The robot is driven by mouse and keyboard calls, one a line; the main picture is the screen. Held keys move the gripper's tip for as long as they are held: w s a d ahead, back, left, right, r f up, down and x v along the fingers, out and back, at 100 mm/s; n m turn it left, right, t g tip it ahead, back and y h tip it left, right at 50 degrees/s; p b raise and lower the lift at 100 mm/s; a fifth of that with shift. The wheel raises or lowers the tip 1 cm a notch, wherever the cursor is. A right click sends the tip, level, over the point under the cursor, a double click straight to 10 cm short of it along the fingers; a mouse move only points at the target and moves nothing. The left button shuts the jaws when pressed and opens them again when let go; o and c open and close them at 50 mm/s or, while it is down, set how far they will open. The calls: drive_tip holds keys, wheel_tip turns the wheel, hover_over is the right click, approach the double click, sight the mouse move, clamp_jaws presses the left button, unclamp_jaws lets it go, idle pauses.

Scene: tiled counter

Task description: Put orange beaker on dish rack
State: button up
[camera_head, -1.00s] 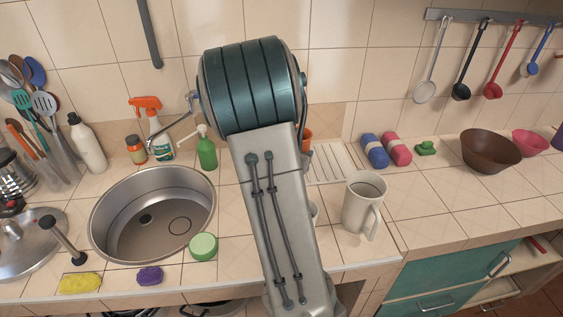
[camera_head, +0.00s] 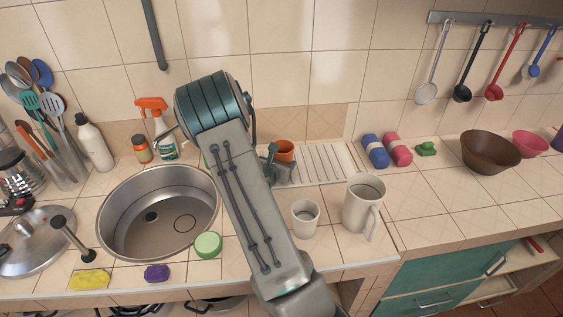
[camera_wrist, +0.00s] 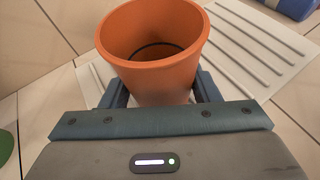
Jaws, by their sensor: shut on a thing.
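The orange beaker (camera_wrist: 165,75) is upright between the two fingers of my gripper (camera_wrist: 162,92) in the wrist view. My gripper is shut on it. In the head view the beaker (camera_head: 284,150) shows just right of my arm, over the left part of the dish rack (camera_head: 325,160), a white ribbed board near the back wall. The rack (camera_wrist: 262,45) also shows behind and to the right of the beaker in the wrist view. I cannot tell whether the beaker's base touches the rack. My arm hides part of the rack's left end.
A white cup (camera_head: 305,218) and a white mug (camera_head: 363,206) stand in front of the rack. A blue roll (camera_head: 375,152) and a pink roll (camera_head: 398,149) lie to its right. The sink (camera_head: 158,212) is on the left. The rack's right part is clear.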

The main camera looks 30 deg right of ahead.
drive_tip(key=shift+f, duration=0.3)
drive_tip(key=shift+f+b, duration=0.15)
drive_tip(key=shift+b, duration=0.15)
drive_tip(key=o, duration=1.2)
drive_tip(key=shift+o, duration=0.2)
drive_tip(key=shift+r, duration=0.2)
